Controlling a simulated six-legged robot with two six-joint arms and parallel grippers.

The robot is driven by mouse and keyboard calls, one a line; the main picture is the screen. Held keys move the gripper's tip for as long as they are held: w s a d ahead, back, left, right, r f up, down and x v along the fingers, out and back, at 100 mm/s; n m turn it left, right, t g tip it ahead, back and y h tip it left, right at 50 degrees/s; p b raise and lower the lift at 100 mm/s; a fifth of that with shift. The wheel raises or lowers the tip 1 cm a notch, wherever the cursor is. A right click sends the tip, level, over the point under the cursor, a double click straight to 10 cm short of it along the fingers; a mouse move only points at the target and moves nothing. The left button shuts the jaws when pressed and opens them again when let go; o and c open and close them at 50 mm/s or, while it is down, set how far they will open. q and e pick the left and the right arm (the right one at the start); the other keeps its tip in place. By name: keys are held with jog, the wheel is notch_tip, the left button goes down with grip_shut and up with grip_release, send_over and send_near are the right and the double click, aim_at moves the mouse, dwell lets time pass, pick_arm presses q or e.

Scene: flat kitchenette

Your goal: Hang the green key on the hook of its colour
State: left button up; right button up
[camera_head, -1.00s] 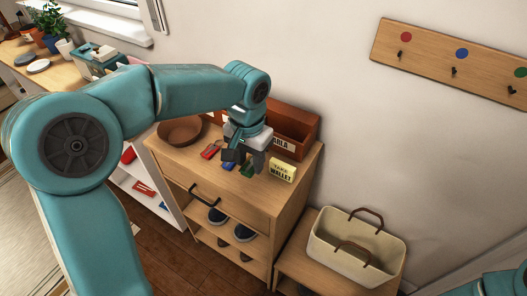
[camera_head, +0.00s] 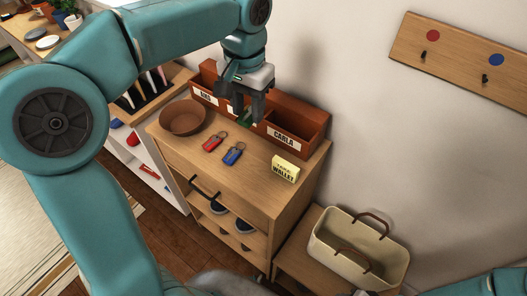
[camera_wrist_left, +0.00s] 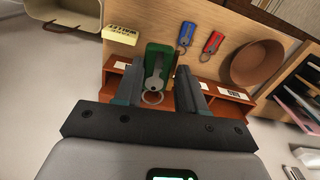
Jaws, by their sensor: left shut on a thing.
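My left gripper (camera_head: 248,113) is shut on the green key (camera_head: 246,120), holding it above the dresser top near the brown letter box. In the left wrist view, the green key (camera_wrist_left: 158,62) shows its tag, grey key and ring between the fingers (camera_wrist_left: 160,92). The wooden hook board (camera_head: 462,62) is on the wall at right, with a red dot (camera_head: 432,35) and a blue dot (camera_head: 496,60), each above a dark hook. The green-dot hook is outside the head view now. My right gripper is not in view.
The red key (camera_head: 214,141) and blue key (camera_head: 234,153) lie on the dresser top (camera_head: 220,178). A brown bowl (camera_head: 183,117), a yellow wallet note (camera_head: 285,169) and a brown divided box (camera_head: 297,127) stand there. A cream basket (camera_head: 345,260) sits lower at right. The wall between box and board is clear.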

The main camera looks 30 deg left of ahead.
aim_at(246, 113)
pick_arm(q)
notch_tip(246, 113, down, 15)
jog(key=shift+f+b, duration=0.2)
jog(key=shift+b, duration=0.45)
jog(key=shift+f, duration=2.1)
jog(key=shift+f, duration=0.1)
jog(key=shift+f+b, duration=0.2)
jog(key=shift+b, duration=0.1)
jog(key=o, duration=1.1)
jog(key=shift+r, duration=0.1)
jog(key=shift+r+p, duration=0.15)
jog(key=shift+p, duration=0.15)
notch_tip(246, 113, up, 16)
jog(key=shift+s+a, duration=0.15)
